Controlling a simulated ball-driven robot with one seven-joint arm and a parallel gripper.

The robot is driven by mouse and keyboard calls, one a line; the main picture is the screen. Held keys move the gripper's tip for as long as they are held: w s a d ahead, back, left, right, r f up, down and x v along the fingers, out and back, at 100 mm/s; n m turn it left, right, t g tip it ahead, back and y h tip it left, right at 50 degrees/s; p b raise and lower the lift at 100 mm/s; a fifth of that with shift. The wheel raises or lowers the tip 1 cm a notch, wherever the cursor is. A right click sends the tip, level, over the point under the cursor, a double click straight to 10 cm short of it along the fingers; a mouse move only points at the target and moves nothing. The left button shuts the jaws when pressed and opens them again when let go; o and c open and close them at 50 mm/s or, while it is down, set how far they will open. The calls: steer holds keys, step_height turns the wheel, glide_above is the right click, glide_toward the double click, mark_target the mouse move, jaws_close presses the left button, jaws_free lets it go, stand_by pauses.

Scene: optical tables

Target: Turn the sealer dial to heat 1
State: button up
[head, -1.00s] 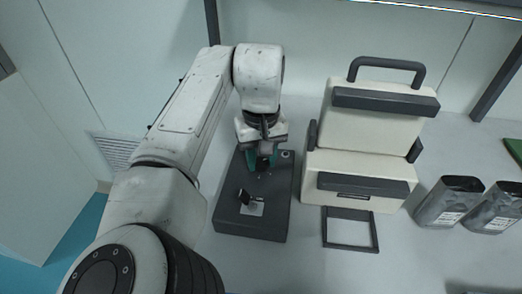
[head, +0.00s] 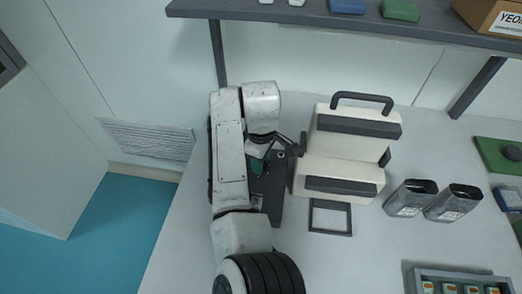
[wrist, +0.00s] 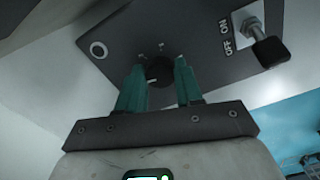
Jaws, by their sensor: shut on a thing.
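The sealer dial (wrist: 158,72) is a small black round knob on a dark grey control box (wrist: 120,35), with pale marks around it. A light pointer line shows at the knob's lower left; its exact setting is too small to read. My gripper (wrist: 160,78) has teal fingers on both sides of the knob and is shut on it. In the head view, my gripper (head: 257,166) is over the dark box (head: 272,185), and my arm hides the dial. The cream sealer (head: 345,172) with a dark handle stands right of the box.
An ON/OFF toggle switch (wrist: 262,42) and a pale ring (wrist: 98,49) are on the box panel. A dark frame (head: 331,232) lies before the sealer. Two metallic pouches (head: 410,200) stand to its right, and a tray (head: 412,282) is at lower right. A shelf (head: 290,15) runs above.

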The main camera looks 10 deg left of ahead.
steer(key=shift+n+p, duration=0.5)
steer(key=shift+f, duration=0.1)
steer(key=o, duration=1)
steer(key=shift+o, duration=0.2)
step_height(320, 180, up, 11)
steer(key=b, duration=0.1)
steer(key=shift+s+f, duration=0.1)
